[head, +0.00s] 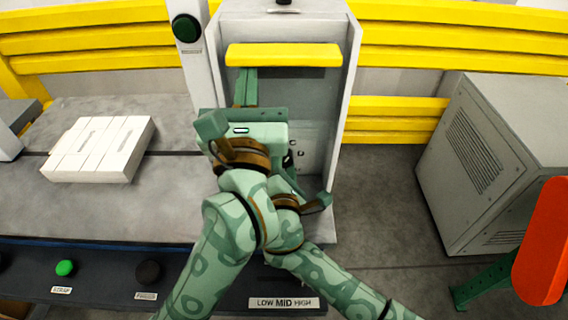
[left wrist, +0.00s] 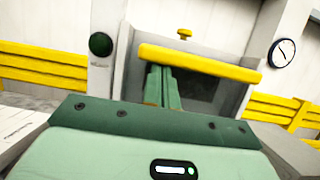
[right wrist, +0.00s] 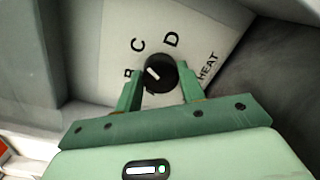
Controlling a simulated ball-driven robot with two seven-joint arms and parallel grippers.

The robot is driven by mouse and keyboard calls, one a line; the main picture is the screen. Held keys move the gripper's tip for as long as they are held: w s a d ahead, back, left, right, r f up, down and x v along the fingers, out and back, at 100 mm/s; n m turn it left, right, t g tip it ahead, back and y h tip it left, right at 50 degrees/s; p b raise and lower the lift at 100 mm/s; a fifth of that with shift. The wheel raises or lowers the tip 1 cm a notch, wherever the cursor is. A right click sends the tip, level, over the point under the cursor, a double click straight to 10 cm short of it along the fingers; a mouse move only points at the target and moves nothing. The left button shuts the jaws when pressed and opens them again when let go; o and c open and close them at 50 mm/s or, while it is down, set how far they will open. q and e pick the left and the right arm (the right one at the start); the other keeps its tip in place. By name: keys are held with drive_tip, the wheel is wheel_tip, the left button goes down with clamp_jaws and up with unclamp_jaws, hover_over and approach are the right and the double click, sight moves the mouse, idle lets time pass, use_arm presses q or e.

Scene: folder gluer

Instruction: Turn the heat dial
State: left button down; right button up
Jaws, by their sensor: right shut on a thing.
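The black heat dial (right wrist: 160,73) sits on a pale panel marked HEAT, with the letters B, C and D around it. My right gripper (right wrist: 160,70) has one finger on each side of the dial and is shut on it. The dial's white pointer slants to the upper left, roughly between B and C. In the left wrist view these fingers (left wrist: 162,70) reach up to the yellow bar (left wrist: 200,63).
The yellow bar (head: 283,55) crosses the front of the grey machine housing (head: 350,60). Flat white cartons (head: 98,148) lie on the bench at left. A grey vented cabinet (head: 500,160) stands right. A LOW MID HIGH label (head: 283,303) is at the front.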

idle(0.3)
drive_tip(key=o, duration=1)
drive_tip(key=s, duration=1.2)
drive_tip(key=shift+r, duration=0.1)
